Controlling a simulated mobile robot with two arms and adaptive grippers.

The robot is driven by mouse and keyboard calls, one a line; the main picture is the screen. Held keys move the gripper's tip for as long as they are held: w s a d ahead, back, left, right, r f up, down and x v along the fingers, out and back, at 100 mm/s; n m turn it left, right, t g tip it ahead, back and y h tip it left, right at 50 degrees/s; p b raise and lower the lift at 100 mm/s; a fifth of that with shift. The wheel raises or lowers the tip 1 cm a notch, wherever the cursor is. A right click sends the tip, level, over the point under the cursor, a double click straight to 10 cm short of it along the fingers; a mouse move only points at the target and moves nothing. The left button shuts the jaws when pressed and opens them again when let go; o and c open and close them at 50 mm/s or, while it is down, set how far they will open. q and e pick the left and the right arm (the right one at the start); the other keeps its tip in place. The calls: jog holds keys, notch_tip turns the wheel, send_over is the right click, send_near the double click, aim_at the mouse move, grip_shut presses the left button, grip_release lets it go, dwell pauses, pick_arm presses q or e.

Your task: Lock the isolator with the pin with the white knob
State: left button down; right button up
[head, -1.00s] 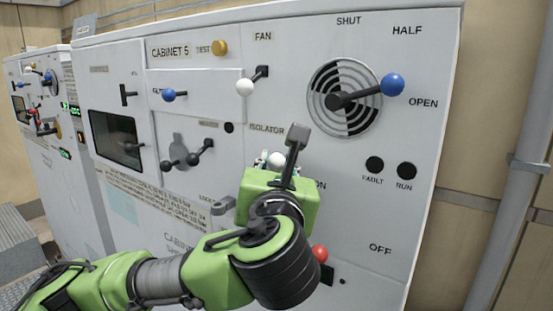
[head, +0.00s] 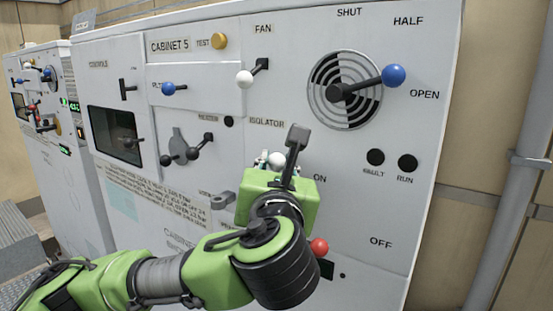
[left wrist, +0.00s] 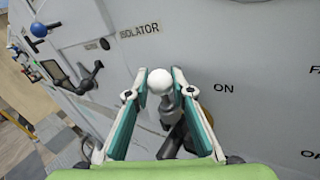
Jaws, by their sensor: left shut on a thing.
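My left gripper (head: 274,160) is at the cabinet front, just below the ISOLATOR label. Its teal-lined fingers (left wrist: 160,82) are closed on the pin with the white knob (left wrist: 159,80); the knob also shows in the head view (head: 277,159). The pin's shaft below the knob is mostly hidden, and I cannot tell whether it sits in a hole. The isolator's dark grey handle (head: 297,138) stands up beside the gripper, slightly tilted, its lower part hidden behind my green gripper body. In the wrist view a dark part (left wrist: 177,135) shows between and below the fingers. My right gripper is not in view.
A blue-knobbed fan lever (head: 393,76) points toward OPEN at upper right. Another white-knobbed lever (head: 244,79) is above. A red knob (head: 319,246) sits close below right of my wrist. Black levers (head: 193,153) and a grey lug (head: 222,202) are to the left.

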pick_arm(q)
jog(key=c, duration=1.7)
grip_release()
